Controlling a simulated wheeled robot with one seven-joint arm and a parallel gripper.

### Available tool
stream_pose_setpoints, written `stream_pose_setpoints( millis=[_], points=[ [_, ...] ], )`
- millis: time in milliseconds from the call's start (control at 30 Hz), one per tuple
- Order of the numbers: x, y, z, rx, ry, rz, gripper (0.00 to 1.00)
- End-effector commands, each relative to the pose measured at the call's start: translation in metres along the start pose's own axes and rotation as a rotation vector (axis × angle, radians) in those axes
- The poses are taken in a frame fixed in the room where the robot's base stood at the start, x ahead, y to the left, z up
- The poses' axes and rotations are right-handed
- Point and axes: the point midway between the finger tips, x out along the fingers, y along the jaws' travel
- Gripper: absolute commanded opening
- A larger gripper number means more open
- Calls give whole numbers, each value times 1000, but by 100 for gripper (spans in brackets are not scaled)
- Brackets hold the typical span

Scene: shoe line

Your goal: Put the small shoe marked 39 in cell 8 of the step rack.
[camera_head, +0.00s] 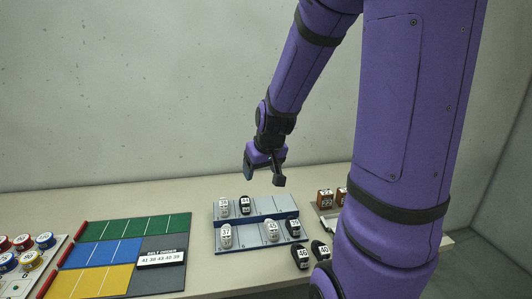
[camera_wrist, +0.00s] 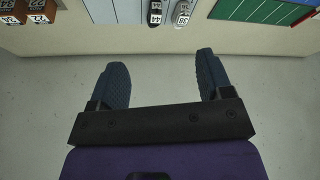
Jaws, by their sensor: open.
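Two black shoes, one marked 46 (camera_head: 300,257) and one marked 40 (camera_head: 320,251), lie on the table before the rack. I cannot tell which shoe bears 39; several marks are too small. My gripper (camera_head: 265,176) is open and empty above and behind the rack; its fingers (camera_wrist: 161,62) stand apart in the wrist view.
Round tins (camera_head: 45,241) stand at the far left. Brown boxes (camera_head: 325,198) stand to the right, partly behind my arm.

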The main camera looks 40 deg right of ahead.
Motion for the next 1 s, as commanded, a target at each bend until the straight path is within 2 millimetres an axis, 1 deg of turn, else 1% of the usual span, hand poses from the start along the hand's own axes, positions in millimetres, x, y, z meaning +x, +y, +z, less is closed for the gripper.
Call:
stream_pose_setpoints(
  millis=[33, 167, 300, 367, 500, 600, 700, 800, 900, 1000],
  points=[
    [-19, -13, 0, -26, 12, -7, 73],
    [-60, -40, 11, -74, 18, -27, 73],
    [-104, -64, 28, -121, 26, -48, 73],
    [-122, -72, 38, -139, 29, -58, 73],
    [-162, -86, 64, -178, 37, -80, 73],
    [-185, -90, 84, -200, 41, -96, 73],
    [-202, -92, 100, -215, 43, -109, 73],
    [-212, -92, 112, -225, 42, -117, 73],
    [-217, -91, 118, -229, 41, -121, 73],
    [-218, -91, 119, -230, 40, -122, 73]
  ],
)
